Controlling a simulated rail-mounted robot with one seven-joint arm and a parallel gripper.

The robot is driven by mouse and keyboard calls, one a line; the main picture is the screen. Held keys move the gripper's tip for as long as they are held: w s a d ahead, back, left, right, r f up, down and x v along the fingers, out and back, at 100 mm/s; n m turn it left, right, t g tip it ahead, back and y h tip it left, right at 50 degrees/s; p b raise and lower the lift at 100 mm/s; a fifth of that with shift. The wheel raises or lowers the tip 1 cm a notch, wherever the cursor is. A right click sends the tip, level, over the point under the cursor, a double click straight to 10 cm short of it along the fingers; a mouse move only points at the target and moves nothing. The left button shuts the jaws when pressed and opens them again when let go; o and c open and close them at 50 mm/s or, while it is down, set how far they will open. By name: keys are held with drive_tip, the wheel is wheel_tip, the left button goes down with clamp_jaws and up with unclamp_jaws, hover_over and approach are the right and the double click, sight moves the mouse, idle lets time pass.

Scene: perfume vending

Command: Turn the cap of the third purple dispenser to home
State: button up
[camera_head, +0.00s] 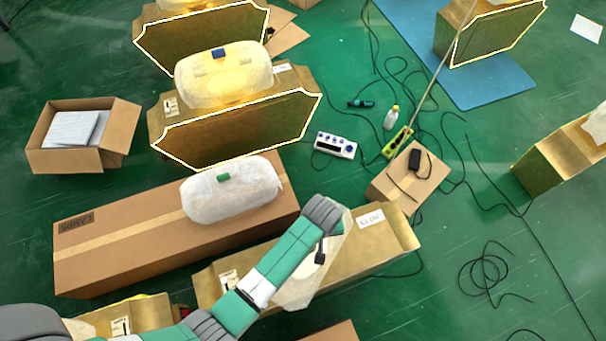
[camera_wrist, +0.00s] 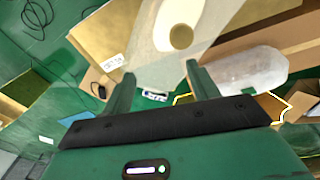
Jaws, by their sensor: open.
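No purple dispenser or cap can be made out clearly. Whitish wrapped pods lie on long boxes in the head view: one with a blue cap (camera_head: 219,54), one with a green cap (camera_head: 223,177), and a pale one (camera_head: 298,290) partly hidden under my arm. In the wrist view, a pale translucent pod with a round tan patch (camera_wrist: 181,37) lies beyond my fingers, and a whitish pod (camera_wrist: 250,71) is to the right. My gripper (camera_wrist: 160,75) is open, with nothing between its fingers. In the head view, my arm hides its fingers.
An open carton (camera_head: 80,138) is at left. A long cardboard box (camera_head: 130,230) lies beside my arm. A small box (camera_head: 410,178), a white control unit (camera_head: 335,145) and loose cables (camera_head: 490,270) are on the green floor. A blue mat (camera_head: 465,75) is behind.

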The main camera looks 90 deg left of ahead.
drive_tip(key=s, duration=0.2)
drive_tip(key=s+d+f+n, duration=0.1)
drive_tip(key=shift+s+g+h, duration=0.25)
drive_tip(key=shift+g+h, duration=0.05)
drive_tip(key=shift+h, duration=0.1)
wheel_tip(320, 180, down, 8)
drive_tip(key=b, duration=0.2)
drive_tip(key=shift+w+b, duration=0.15)
drive_tip(key=shift+b, duration=0.15)
clamp_jaws()
drive_tip(key=shift+r, duration=0.1)
